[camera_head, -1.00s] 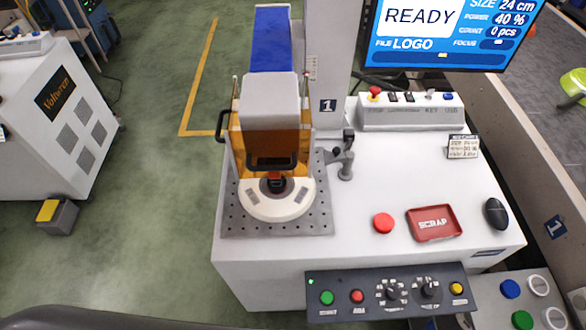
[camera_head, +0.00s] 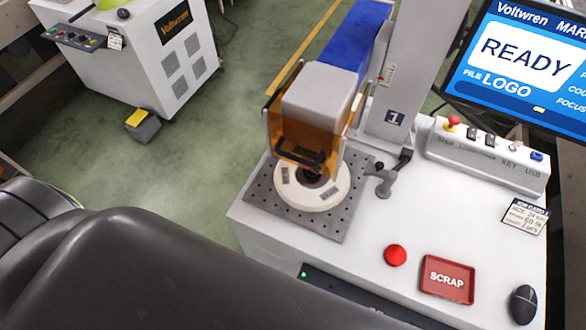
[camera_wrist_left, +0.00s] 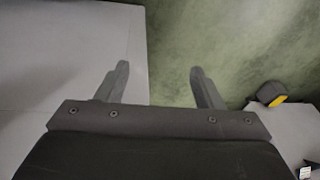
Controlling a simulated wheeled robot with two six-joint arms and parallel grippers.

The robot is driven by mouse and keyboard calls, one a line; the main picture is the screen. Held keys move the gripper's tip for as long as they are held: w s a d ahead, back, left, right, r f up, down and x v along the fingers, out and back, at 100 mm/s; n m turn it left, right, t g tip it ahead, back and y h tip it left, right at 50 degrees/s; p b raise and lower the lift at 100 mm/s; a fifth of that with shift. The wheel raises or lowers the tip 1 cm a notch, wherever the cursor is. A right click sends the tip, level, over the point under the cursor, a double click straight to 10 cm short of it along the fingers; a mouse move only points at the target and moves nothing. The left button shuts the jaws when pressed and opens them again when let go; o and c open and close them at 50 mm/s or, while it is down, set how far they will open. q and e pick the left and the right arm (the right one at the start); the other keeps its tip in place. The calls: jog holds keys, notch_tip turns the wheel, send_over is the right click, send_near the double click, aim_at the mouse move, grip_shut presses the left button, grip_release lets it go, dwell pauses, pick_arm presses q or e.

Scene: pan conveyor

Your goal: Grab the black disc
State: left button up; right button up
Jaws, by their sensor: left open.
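In the head view, a round cream fixture (camera_head: 300,197) with a dark centre (camera_head: 313,178) sits on the perforated plate (camera_head: 266,199) under the marking machine's head (camera_head: 318,97). A large dark link of my arm crosses the lower left of the head view. My right gripper is not in view.
A red button (camera_head: 395,255), a red SCRAP tray (camera_head: 447,279) and a black mouse (camera_head: 523,304) are on the white table's right part. A small clamp (camera_head: 386,180) stands beside the plate. A pedal box (camera_head: 142,126) is on the floor, also in the left wrist view (camera_wrist_left: 271,94).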

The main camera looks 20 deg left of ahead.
aim_at(309, 175)
pick_arm(q)
jog(key=w+d+r+m+t+h+p, duration=0.1)
jog(key=w+d+r+t, duration=0.15)
jog(key=r, duration=0.55)
jog(key=w+d+r+m+t+h+p, duration=0.1)
jog(key=w+d+r, duration=0.2)
jog(key=r, duration=0.5)
jog(key=w+d+r+m+t+h+p, duration=0.1)
jog(key=w+d+r, duration=0.2)
jog(key=r, duration=0.5)
jog(key=w+d+r+t+h, duration=0.1)
jog(key=w+d+r+t, duration=0.2)
jog(key=w+d+t, duration=0.3)
jog(key=shift+g, duration=0.45)
jog(key=b+x, duration=0.1)
jog(key=x, duration=0.3)
jog(key=b+x, duration=0.1)
jog(key=x, duration=0.3)
jog(key=b+x, duration=0.2)
jog(key=x, duration=0.2)
jog(key=shift+w+a+f, duration=0.15)
jog(key=shift+w+a, duration=0.1)
jog(key=b+x, duration=0.3)
jog(key=x, duration=0.1)
jog(key=shift+w+a+f, duration=0.1)
jog(key=shift+w+a, duration=0.05)
jog(key=shift+w+f+b, duration=0.15)
jog(key=shift+w+b, duration=0.15)
jog(key=shift+w, duration=0.15)
